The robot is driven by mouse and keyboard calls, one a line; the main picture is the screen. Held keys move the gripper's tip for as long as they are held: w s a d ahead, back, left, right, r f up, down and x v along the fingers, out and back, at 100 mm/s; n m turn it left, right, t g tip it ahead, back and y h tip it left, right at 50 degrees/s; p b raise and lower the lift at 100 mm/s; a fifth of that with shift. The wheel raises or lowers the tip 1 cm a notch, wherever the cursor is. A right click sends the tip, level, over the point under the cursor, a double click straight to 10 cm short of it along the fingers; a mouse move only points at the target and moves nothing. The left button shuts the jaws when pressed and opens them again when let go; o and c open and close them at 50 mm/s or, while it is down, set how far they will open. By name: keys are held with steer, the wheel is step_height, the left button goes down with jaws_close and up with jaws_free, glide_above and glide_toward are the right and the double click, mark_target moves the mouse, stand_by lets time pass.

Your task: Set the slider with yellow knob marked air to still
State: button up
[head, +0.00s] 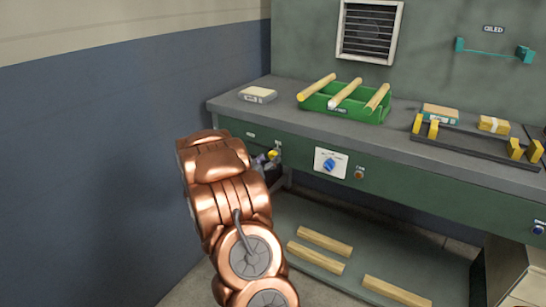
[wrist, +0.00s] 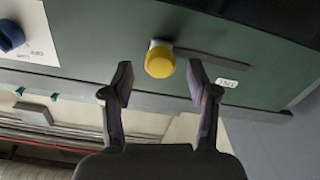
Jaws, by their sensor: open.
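The slider's yellow knob (wrist: 160,62) stands out from the green bench front, at the left end of a dark slot (wrist: 212,57) in the wrist view. A small white label (wrist: 227,82), too small to read surely, lies near the slot's right end. My gripper (wrist: 160,82) is open, its two fingertips on either side of the knob with gaps showing. In the head view the yellow knob (head: 273,154) shows beside my gripper (head: 263,160), which is mostly hidden by my copper arm; the slot is hidden there.
A white plate with a blue dial (head: 329,165) and a brown-red button (head: 359,173) sit right of the knob in the head view. The benchtop holds a green rack (head: 345,108) with wooden rods. Wooden bars (head: 325,241) lie on the lower shelf. A blue wall stands left.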

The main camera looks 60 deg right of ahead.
mark_target(271, 157)
steer(key=shift+w+d, duration=0.1)
steer(key=shift+d, duration=1.65)
jaws_close()
